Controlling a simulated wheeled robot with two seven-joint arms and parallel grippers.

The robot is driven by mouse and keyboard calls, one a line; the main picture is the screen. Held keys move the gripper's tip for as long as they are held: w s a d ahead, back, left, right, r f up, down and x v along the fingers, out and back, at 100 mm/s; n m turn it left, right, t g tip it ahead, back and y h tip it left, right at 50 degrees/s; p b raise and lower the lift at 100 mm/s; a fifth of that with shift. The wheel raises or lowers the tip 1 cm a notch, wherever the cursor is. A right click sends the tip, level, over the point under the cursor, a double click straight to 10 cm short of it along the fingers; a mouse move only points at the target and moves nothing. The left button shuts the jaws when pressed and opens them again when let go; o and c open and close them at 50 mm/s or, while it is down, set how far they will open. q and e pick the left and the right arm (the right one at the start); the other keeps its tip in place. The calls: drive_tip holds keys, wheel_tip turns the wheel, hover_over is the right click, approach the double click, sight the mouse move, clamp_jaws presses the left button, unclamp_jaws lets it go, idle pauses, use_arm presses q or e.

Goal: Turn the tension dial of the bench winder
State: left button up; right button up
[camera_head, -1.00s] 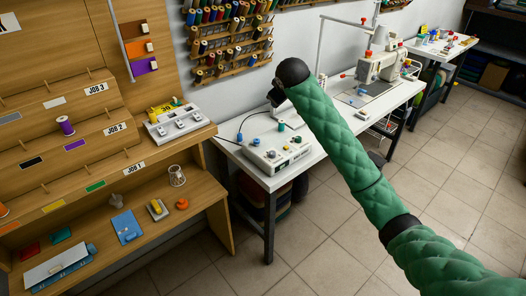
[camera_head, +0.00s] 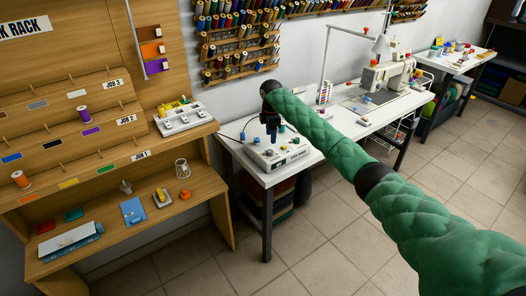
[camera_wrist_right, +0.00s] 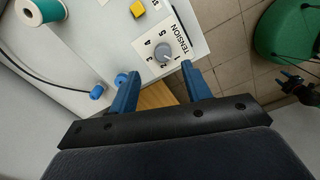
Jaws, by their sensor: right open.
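The bench winder (camera_head: 293,153) is a white box on the white table, left of the sewing machine. Its grey tension dial (camera_wrist_right: 163,52) shows in the right wrist view, on a pale plate with the word TENSION and numbers around it. My right gripper (camera_head: 272,138) points down over the winder. In the right wrist view its two blue fingers (camera_wrist_right: 159,72) are spread and empty, with the dial just beyond the tips, between their lines. I see no contact with the dial. The dial is hard to make out in the head view.
In the wrist view, a yellow button (camera_wrist_right: 138,9), a blue knob (camera_wrist_right: 97,92) and a teal spool (camera_wrist_right: 42,8) are close by. A black cable runs left. The wooden job rack (camera_head: 75,120) stands left, the sewing machine (camera_head: 385,75) behind right.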

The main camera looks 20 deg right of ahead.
sight(270, 150)
drive_tip(key=shift+s+a+n, duration=0.1)
drive_tip(key=shift+a+n, duration=0.1)
drive_tip(key=shift+n, duration=1)
drive_tip(key=shift+f+n, duration=0.1)
drive_tip(key=shift+n, duration=0.7)
drive_tip(key=shift+f+p, duration=1.3)
drive_tip(key=shift+f, duration=2.55)
use_arm(q)
wheel_tip(270, 150, down, 6)
drive_tip(key=a+t, duration=0.1)
drive_tip(key=shift+w+a, duration=0.2)
drive_tip(key=shift+f, duration=0.1)
use_arm(e)
drive_tip(key=shift+c, duration=0.2)
drive_tip(key=c, duration=0.9)
